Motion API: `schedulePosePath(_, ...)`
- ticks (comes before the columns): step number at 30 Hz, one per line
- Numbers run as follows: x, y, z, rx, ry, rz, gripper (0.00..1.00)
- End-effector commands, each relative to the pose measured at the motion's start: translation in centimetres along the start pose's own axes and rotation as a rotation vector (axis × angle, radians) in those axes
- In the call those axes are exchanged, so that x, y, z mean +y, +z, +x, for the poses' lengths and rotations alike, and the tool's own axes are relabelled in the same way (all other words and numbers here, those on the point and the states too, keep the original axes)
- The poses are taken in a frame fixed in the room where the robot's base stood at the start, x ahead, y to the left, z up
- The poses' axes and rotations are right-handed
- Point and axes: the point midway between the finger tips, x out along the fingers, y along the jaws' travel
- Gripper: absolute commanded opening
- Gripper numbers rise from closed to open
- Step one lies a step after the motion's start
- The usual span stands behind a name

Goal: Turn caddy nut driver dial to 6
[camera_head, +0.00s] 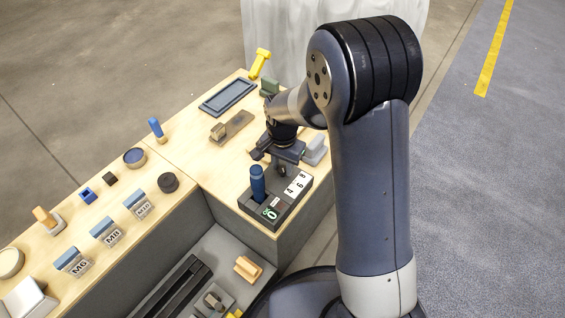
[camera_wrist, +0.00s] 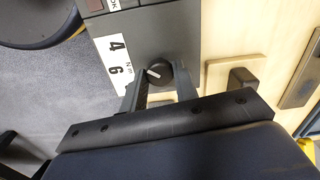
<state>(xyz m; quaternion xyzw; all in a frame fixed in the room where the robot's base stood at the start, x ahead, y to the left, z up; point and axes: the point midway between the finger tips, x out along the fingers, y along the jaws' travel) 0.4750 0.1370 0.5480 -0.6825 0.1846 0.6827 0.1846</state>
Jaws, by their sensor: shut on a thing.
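The grey caddy (camera_head: 250,207) stands at the near corner of the wooden bench. A blue-handled nut driver (camera_head: 257,182) stands upright in it. A white scale label (camera_head: 297,185) runs along the caddy's edge; in the wrist view the label (camera_wrist: 113,62) shows 4, 6 and N·m. My gripper (camera_head: 283,166) is over the caddy's far end. In the wrist view my gripper (camera_wrist: 160,73) is shut on the round black dial (camera_wrist: 158,75), one finger on each side. The dial's white pointer line slants left toward the label, near the 6. Its exact reading is unclear.
A wooden block on a plate (camera_head: 231,127) and a grey tray (camera_head: 228,95) lie behind the caddy. A light-grey handled piece (camera_head: 315,150) is close to my gripper's right. Labelled M6, M8 and M10 holders stand on the left bench.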

Motion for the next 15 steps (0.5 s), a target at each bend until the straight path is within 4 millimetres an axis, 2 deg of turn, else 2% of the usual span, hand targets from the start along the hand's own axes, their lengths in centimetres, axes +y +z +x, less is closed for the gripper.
schedulePosePath(15,0.02,0.0,-0.18,-0.001,0.001,-0.421,0.06)
